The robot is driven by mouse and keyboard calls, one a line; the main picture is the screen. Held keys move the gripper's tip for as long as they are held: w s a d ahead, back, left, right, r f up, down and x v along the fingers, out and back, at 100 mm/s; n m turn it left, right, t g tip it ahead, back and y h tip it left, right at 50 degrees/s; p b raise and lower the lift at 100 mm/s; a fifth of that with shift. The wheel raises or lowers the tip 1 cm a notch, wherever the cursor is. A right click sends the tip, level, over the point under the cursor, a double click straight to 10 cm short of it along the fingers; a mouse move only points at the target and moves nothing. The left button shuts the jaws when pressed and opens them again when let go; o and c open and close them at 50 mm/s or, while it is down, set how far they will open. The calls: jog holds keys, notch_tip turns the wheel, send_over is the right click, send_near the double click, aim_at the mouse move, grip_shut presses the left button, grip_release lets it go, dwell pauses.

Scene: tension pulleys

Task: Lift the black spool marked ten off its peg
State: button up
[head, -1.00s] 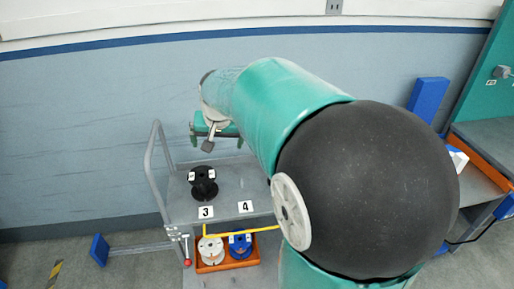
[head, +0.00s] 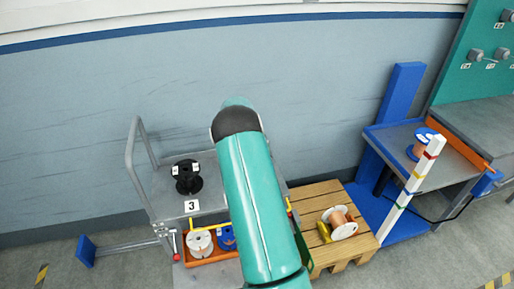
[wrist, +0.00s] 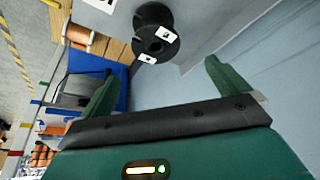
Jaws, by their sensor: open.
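The black spool (head: 187,183) stands upright on the grey cart top behind the card marked 3, left of my arm in the head view. In the wrist view the black spool (wrist: 152,20) is at the top, beyond my fingertips. Two small white labels sit on its flange; I cannot read their marks. Its peg is hidden, apart from what may be a dark centre in the flange. My gripper (wrist: 163,65) is open and empty, its two green fingers wide apart and not touching the spool. My gripper is hidden behind my arm in the head view.
An orange tray (head: 217,257) below the cart top holds a white spool (head: 200,243) and a blue spool (head: 227,238). A wooden pallet (head: 325,192) with a copper spool (head: 340,222) is to the right. A striped post (head: 411,190) stands before a grey bench.

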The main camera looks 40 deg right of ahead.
jog(key=x, duration=1.6)
jog(key=shift+s+d+r, duration=0.1)
jog(key=shift+s+d, duration=0.25)
jog(key=shift+s, duration=0.05)
jog(key=c, duration=0.8)
jog(key=shift+r, duration=0.1)
jog(key=shift+c, duration=0.2)
jog(key=shift+r, duration=1.85)
jog(key=shift+r, duration=1.6)
